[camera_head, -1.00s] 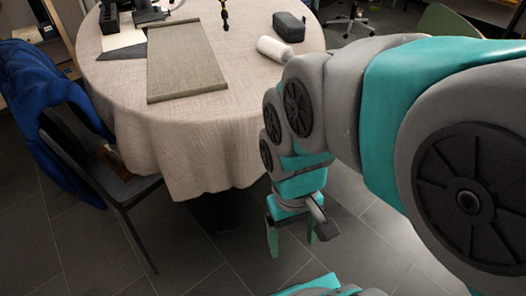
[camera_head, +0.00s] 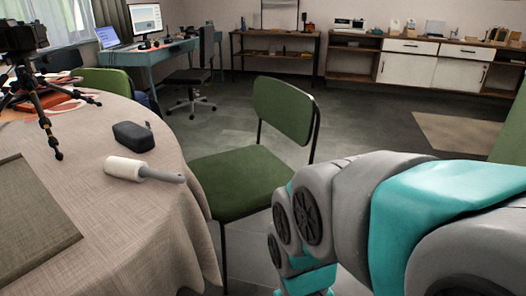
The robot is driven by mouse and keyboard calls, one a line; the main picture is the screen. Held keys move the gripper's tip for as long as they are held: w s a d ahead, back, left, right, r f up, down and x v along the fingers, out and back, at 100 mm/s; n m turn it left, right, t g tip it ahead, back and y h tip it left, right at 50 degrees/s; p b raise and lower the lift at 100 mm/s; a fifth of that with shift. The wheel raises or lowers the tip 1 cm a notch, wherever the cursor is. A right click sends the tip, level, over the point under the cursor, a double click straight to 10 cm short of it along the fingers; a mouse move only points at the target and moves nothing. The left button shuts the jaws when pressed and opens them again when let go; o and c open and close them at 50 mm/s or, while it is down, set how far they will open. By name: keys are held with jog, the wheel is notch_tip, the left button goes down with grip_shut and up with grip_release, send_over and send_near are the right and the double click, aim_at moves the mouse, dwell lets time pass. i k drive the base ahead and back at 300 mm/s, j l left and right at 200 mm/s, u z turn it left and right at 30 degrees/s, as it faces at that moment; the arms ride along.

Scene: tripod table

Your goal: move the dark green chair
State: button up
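A dark green chair (camera_head: 240,184) with a padded seat, upright backrest and thin black legs stands in the middle of the head view. Its seat is close beside the right edge of the round table, and its backrest is on the right side. My arm reaches in from the right, in front of the chair's lower right part. My gripper is below the bottom edge of the picture, so its fingers do not show. I cannot tell whether the arm touches the chair.
A round table (camera_head: 150,235) with a beige cloth fills the left, holding a lint roller (camera_head: 128,169), a dark case (camera_head: 133,136) and a tripod (camera_head: 45,115). Another green chair (camera_head: 105,80) stands behind it. A desk and office chair (camera_head: 192,82) are farther back. Open floor lies beyond the chair.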

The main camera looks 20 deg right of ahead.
aim_at(236, 184)
jog(key=z, duration=0.3)
jog(key=i+l, duration=0.25)
jog(key=l, duration=0.2)
jog(key=i+l+u, duration=0.15)
jog(key=l, duration=0.25)
jog(key=i+l, duration=0.35)
jog(key=l, duration=0.15)
jog(key=i+l+u, duration=0.15)
jog(key=l, duration=0.3)
jog(key=i+l, duration=0.3)
jog(key=l, duration=0.15)
jog(key=i+l+u, duration=0.1)
jog(key=l, duration=0.4)
jog(key=i+l+u, duration=0.1)
jog(key=i+l, duration=0.2)
jog(key=l, duration=0.2)
jog(key=i+l, duration=0.15)
jog(key=l, duration=0.4)
jog(key=u, duration=0.05)
